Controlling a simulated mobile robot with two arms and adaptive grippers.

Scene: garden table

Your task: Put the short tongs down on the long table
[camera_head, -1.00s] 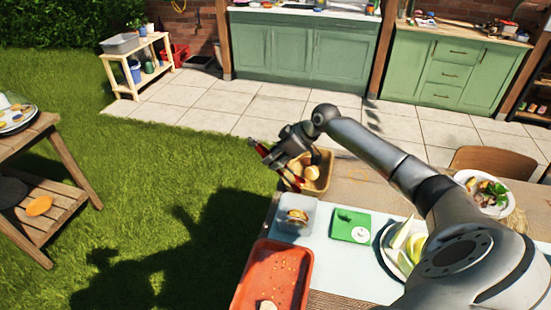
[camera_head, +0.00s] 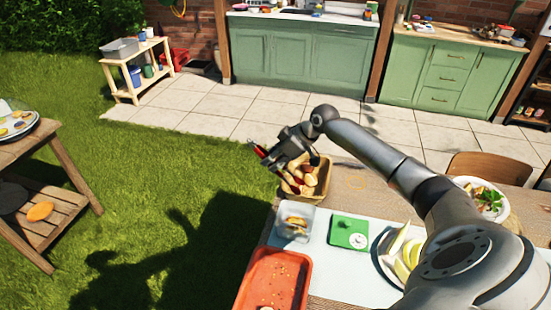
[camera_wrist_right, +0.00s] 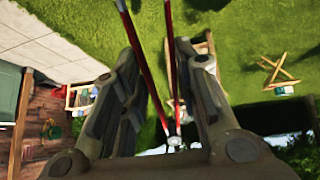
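The short tongs have red arms. One red part (camera_head: 261,151) shows at my right gripper's fingertips in the camera_head view. My right gripper (camera_head: 275,161) is at the far left corner of the long table (camera_head: 345,178), beside and partly in front of a bread basket (camera_head: 318,192). Whether the tongs touch the basket or table cannot be told. My left gripper is out of view.
A clear container (camera_head: 295,221), a green scale (camera_head: 349,232), an orange tray (camera_head: 273,280) and a bowl of yellow-green pieces (camera_head: 386,262) stand near the arm. A plate of food (camera_head: 481,196) is at the right. Bare wood shows right of the basket.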

